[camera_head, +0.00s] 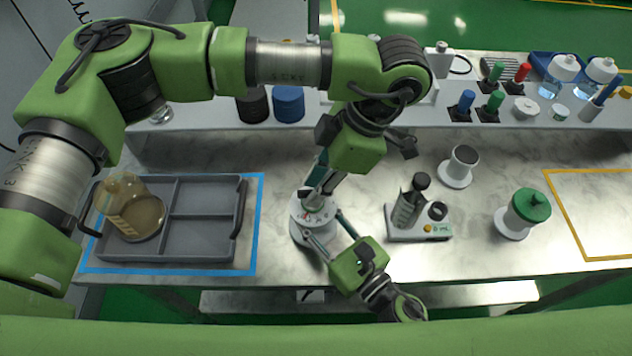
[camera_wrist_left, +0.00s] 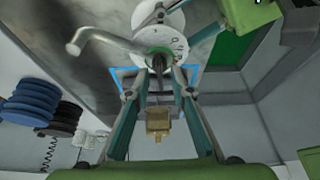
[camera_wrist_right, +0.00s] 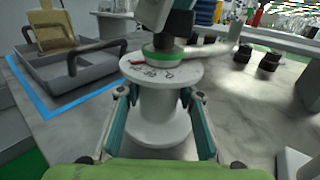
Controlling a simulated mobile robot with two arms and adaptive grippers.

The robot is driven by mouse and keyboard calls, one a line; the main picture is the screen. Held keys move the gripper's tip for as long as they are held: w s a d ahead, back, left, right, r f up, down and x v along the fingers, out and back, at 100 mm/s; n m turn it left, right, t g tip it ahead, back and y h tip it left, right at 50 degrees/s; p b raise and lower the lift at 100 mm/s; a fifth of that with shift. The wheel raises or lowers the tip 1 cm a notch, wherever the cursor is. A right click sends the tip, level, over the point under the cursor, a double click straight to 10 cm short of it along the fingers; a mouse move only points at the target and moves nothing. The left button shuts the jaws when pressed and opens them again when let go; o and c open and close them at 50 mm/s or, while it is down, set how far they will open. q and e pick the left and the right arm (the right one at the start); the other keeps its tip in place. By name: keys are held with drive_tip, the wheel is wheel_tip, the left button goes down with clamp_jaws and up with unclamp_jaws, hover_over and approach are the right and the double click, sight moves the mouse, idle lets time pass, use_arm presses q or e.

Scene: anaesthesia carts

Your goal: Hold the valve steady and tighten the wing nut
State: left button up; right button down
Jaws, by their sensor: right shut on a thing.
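The valve (camera_head: 310,222) is a white spool-shaped body with a marked round top face, upright on the counter. It also shows in the right wrist view (camera_wrist_right: 160,110). My right gripper (camera_wrist_right: 157,95) is shut on the valve's body, a finger on each side. On top sit a green ring (camera_wrist_right: 160,56) and a dark stem; a pale lever (camera_wrist_left: 100,40) reaches sideways from it. I cannot make out the wing nut's shape clearly. My left gripper (camera_wrist_left: 159,73) points down over the valve top, its fingers apart on both sides of the dark stem. Its fingertips are partly hidden in the head view (camera_head: 318,192).
A grey divided tray (camera_head: 205,216) with an amber flask (camera_head: 130,215) lies left, inside a blue outline. A back shelf holds bottles.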

use_arm(q)
drive_tip(key=v, duration=1.2)
use_arm(e)
drive_tip(key=c, duration=1.3)
unclamp_jaws()
drive_tip(key=shift+s, duration=0.1)
